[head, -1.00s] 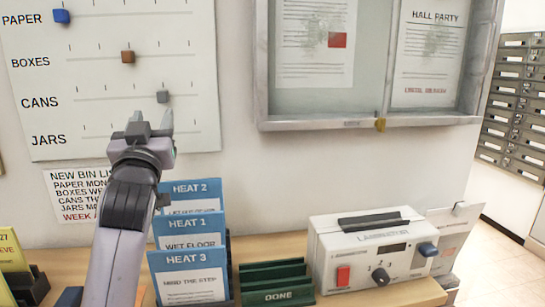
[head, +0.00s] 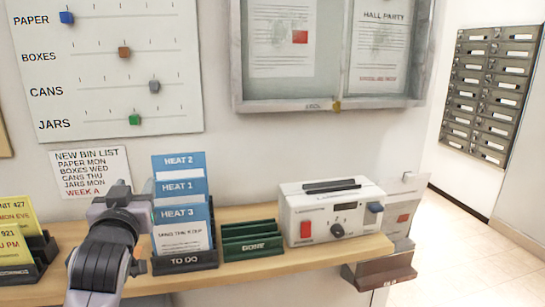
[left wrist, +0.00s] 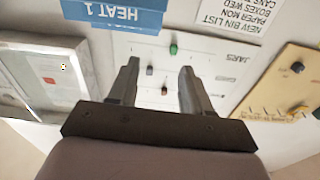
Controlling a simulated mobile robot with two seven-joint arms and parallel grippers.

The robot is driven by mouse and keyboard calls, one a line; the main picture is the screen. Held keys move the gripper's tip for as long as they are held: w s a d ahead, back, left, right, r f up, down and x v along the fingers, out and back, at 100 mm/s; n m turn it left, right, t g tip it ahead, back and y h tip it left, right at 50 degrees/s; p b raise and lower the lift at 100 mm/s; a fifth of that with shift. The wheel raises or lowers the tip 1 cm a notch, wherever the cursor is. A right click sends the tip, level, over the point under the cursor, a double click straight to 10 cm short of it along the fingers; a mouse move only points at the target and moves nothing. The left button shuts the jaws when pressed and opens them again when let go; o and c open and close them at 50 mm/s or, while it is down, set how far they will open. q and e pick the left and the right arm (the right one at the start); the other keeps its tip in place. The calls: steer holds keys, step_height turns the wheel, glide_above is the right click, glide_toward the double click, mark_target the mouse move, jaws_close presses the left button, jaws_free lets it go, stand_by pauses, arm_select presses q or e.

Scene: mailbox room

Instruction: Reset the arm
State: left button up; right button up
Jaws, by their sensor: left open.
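My left gripper (head: 124,196) is in the lower left of the head view, in front of the wall below the slider board. Its fingers (left wrist: 160,85) are apart in the left wrist view, with nothing between them. The slider board (head: 170,110) has a blue slider (head: 66,17) on the PAPER row, a brown one (head: 124,52) on BOXES, a grey one (head: 154,86) on CANS and a green one (head: 134,119) on JARS. The gripper is apart from the board. My right gripper is not in view.
A shelf (head: 255,270) holds the TO DO rack (head: 185,262) with blue HEAT cards, a green DONE rack (head: 252,241) and a white laminator (head: 325,205). Yellow cards (head: 12,225) stand at the left. A framed notice case (head: 237,60) and mailboxes (head: 490,95) are beyond. Floor at the right is clear.

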arm_select(q)
steer(key=s+f+m+g+h, duration=0.1)
steer(key=s+f+g, duration=0.3)
steer(key=s+f, duration=0.5)
steer(key=s+f+m+g+h, duration=0.1)
steer(key=s+f+g, duration=0.3)
steer(key=f, duration=0.9)
steer(key=s+d+f+m+g+h, duration=0.1)
steer(key=s+f+g, duration=0.3)
steer(key=s, duration=0.7)
steer(key=s+d+f+m+g+h, duration=0.1)
steer(key=s+d+f+g, duration=0.1)
steer(key=s+f, duration=0.65)
steer(key=w+d+f+t+h+p, duration=0.2)
steer(key=w+f+t, duration=0.1)
steer(key=t, duration=0.3)
steer(key=shift+w+d+f, duration=0.3)
steer(key=shift+d+f, duration=0.1)
steer(key=shift+f, duration=0.2)
